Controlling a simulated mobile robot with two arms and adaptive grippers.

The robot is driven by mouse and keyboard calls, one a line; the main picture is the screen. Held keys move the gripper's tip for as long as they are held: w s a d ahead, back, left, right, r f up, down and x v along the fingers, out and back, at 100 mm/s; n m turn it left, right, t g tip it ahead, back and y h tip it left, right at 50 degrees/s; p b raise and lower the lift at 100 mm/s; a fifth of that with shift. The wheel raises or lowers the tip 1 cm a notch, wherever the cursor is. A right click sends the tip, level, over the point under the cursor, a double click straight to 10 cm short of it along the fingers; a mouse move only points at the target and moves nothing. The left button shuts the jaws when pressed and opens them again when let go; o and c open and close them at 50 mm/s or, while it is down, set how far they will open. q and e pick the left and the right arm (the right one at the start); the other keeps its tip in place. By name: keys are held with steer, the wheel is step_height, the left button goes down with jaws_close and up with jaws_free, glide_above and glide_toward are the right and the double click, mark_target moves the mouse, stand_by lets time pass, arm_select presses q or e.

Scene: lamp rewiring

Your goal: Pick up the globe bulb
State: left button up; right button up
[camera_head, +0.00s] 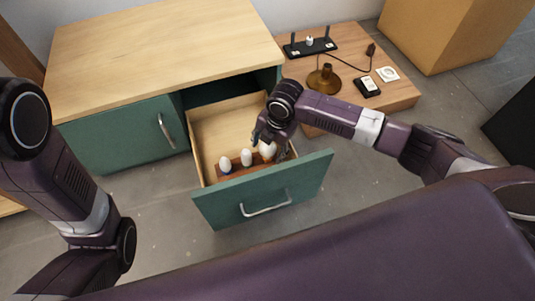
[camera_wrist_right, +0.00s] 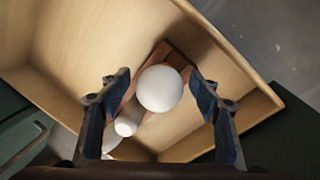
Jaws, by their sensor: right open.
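The globe bulb (camera_wrist_right: 160,88) is a large round white ball in the wrist view, standing in a reddish-brown wooden holder (camera_wrist_right: 172,55) inside the open drawer. In the head view the globe bulb (camera_head: 268,151) is the rightmost of three white bulbs, partly covered by my right gripper (camera_head: 268,140). My right gripper is open and points down over it. In the wrist view its fingers (camera_wrist_right: 159,90) stand on either side of the bulb, with gaps visible on both sides. My left gripper is outside the picture; only arm links show.
Two smaller white bulbs, one in the middle (camera_head: 246,157) and one at left (camera_head: 225,165), share the holder. The green drawer front (camera_head: 265,190) and wooden drawer walls surround them. A low table (camera_head: 345,45) at right holds a brass lamp base (camera_head: 324,80) and small parts.

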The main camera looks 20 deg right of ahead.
steer(key=c, duration=1.2)
steer(key=shift+o, duration=0.2)
